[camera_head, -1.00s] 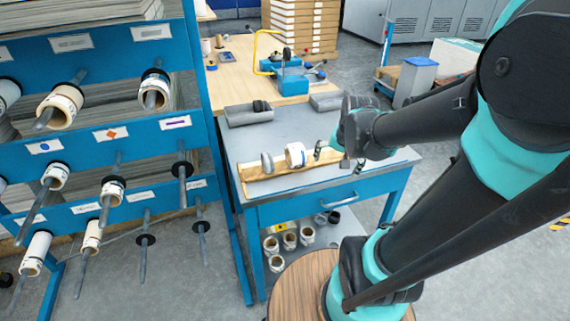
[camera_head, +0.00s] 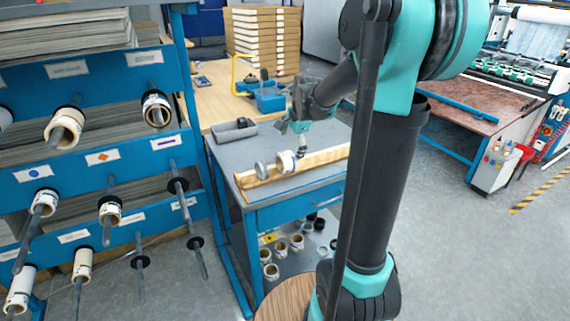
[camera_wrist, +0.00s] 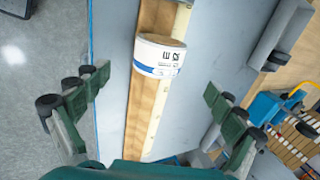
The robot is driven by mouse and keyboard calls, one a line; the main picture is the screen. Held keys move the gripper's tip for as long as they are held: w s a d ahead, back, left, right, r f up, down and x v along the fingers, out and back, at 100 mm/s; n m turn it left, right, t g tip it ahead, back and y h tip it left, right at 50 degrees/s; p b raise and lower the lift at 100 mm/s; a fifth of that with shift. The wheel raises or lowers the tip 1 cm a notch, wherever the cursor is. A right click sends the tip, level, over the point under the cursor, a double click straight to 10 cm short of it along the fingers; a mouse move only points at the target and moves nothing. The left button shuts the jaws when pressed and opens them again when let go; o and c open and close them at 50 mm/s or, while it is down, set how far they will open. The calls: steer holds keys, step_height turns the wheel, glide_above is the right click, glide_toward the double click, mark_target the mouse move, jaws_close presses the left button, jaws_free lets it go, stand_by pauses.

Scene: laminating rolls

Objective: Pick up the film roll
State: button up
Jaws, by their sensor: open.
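The film roll (camera_head: 286,161), white with a blue band, sits on a wooden cradle (camera_head: 320,161) on the grey-topped blue table. In the wrist view the roll (camera_wrist: 158,56) shows dark print and lies in the wooden cradle (camera_wrist: 146,110), ahead of my gripper. My gripper (camera_wrist: 150,92) is open and empty, with one finger to each side of the cradle and the roll beyond the fingertips. In the head view my gripper (camera_head: 301,150) is over the cradle, just right of the roll. The fingers are small there, and their height above the roll is hard to judge.
A grey round end piece (camera_head: 262,170) is left of the roll on the cradle. A grey tray (camera_head: 232,132) lies behind it. A blue rack (camera_head: 100,160) with rolls on pegs stands left. Several rolls (camera_head: 281,250) sit on the shelf below the tabletop.

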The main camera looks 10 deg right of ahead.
mark_target(287, 157)
steer(key=shift+x, duration=5.15)
steer(key=shift+c, duration=0.6)
steer(key=c, duration=1.2)
